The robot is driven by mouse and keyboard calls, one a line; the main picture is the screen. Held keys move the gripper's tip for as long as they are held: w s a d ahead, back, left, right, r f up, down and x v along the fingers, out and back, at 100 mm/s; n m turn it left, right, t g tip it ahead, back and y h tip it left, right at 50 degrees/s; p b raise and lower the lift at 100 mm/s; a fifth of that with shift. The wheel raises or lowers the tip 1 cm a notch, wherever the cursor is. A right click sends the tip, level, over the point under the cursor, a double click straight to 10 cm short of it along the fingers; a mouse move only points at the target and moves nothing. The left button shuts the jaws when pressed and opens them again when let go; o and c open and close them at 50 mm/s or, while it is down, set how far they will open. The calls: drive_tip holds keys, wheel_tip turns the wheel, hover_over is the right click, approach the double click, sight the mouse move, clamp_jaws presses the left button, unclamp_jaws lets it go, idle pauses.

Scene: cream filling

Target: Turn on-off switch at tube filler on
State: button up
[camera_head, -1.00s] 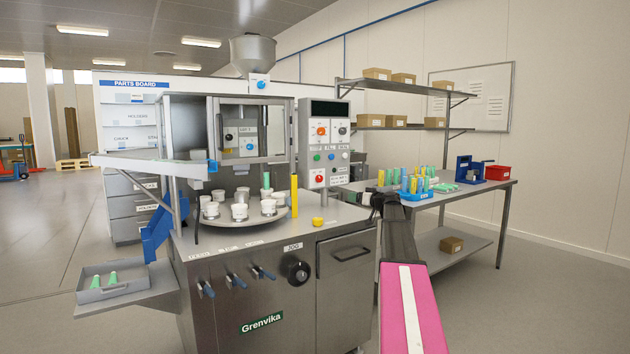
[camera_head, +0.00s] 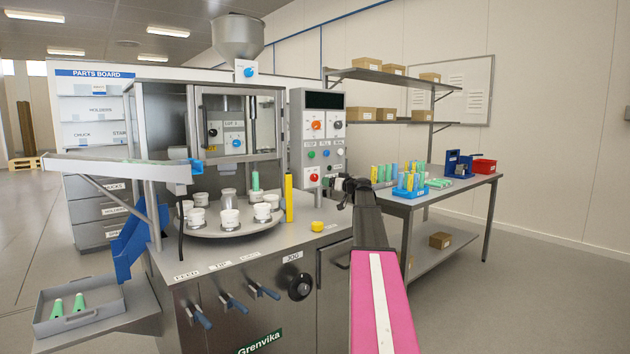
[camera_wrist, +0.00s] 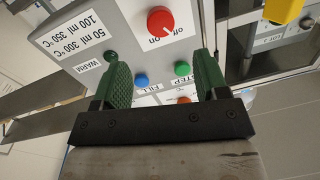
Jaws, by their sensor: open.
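The tube filler's control panel (camera_head: 297,133) stands at the right of the machine. Its on-off switch is a red round knob (camera_head: 314,177) low on the panel. In the wrist view the red knob (camera_wrist: 160,20) is at the top centre, next to a label reading "on" and "off". My gripper (camera_head: 346,187) is just right of the panel in the head view and partly hidden by my arm. In the wrist view my gripper (camera_wrist: 158,65) has its green fingers spread and empty. The knob lies beyond the fingertips, roughly centred between them, apart from both.
A blue button (camera_wrist: 141,80) and a green button (camera_wrist: 182,68) show between the fingers. A round turntable (camera_head: 210,234) with white cups and a yellow post (camera_head: 289,198) stand left of the panel. A steel table (camera_head: 470,188) with tube racks is at the right.

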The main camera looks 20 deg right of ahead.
sight(316, 179)
drive_tip(key=x, duration=0.9)
drive_tip(key=shift+w+a, duration=0.1)
drive_tip(key=shift+w, duration=0.2)
drive_tip(key=c, duration=0.9)
